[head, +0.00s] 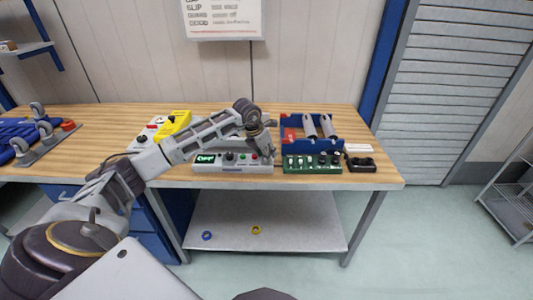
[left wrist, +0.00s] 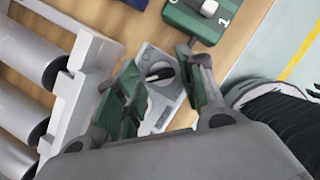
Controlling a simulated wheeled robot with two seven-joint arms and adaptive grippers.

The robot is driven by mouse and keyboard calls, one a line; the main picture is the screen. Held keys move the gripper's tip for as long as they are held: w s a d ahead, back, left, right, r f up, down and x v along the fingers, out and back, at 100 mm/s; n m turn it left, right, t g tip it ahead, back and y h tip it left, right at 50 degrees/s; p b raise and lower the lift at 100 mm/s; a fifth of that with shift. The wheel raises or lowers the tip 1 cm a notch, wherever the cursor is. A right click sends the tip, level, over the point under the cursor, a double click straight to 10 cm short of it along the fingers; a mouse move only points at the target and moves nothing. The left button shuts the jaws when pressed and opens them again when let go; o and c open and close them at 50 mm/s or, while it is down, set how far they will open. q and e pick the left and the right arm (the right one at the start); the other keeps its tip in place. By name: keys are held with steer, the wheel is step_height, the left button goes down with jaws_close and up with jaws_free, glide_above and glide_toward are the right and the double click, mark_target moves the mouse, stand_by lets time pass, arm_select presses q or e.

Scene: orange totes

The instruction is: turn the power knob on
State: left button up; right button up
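A light grey control box (head: 233,168) with a lit green display, a dark knob and coloured buttons stands at the bench's front edge. My left gripper (head: 262,146) reaches down over or just behind its right end in the head view. In the left wrist view, a round grey knob (left wrist: 158,73) with a dark grip bar sits on a light grey panel (left wrist: 157,112). The left gripper (left wrist: 164,66) is open there, one green-padded finger on each side of the knob. I cannot tell whether the fingers touch it. My right gripper is not in view.
A small black device (head: 361,164) lies beyond. A yellow box (head: 175,123) stands left. The wooden bench (head: 98,143) has bare room left.

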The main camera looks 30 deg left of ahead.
arm_select(q)
steer(key=shift+f, duration=0.2)
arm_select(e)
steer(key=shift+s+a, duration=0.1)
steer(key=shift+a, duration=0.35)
arm_select(q)
steer(key=shift+c, duration=0.5)
steer(key=c, duration=0.6)
steer(key=shift+c, duration=0.2)
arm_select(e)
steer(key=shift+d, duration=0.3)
